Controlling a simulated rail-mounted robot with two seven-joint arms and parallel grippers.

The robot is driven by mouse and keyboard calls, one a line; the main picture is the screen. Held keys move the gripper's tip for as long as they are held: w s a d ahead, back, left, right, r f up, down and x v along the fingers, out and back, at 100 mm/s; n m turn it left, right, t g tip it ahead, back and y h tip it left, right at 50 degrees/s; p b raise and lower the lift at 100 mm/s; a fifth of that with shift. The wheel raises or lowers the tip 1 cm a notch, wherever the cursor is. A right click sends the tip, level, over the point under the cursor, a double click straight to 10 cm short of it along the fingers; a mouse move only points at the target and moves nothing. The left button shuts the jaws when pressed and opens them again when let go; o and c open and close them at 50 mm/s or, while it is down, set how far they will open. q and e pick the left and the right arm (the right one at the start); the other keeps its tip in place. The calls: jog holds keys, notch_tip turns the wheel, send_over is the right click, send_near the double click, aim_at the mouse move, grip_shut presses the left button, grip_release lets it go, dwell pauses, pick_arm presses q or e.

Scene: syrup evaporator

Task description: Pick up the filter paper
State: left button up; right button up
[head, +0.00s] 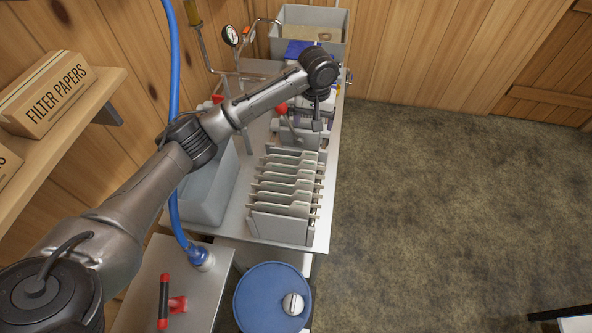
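A cardboard box labelled FILTER PAPERS (48,95) stands on the wooden shelf at the left. No loose filter paper can be made out for certain. Pale sheets may sit between the upright plates of the grey plate rack (285,228) on the metal table, but I cannot tell. My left arm reaches across from the lower left. My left gripper (318,124) points down over the far part of the table, behind the plate rack. Its fingers are small and partly merged with things behind, so its opening is unclear. My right gripper is not in view.
A grey bin (310,30) stands at the table's far end, near a pressure gauge (230,36). A grey tub (208,190) is left of the rack. A blue drum (268,295) and blue hose (174,70) are nearer.

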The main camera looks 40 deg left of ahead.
pick_arm(q)
send_over(311, 152)
notch_tip(311, 152, down, 8)
jog(key=shift+a+f+b, duration=0.1)
jog(key=shift+f+b, duration=0.25)
jog(key=shift+f, duration=2.6)
jog(key=c, duration=1)
jog(key=shift+r, duration=0.2)
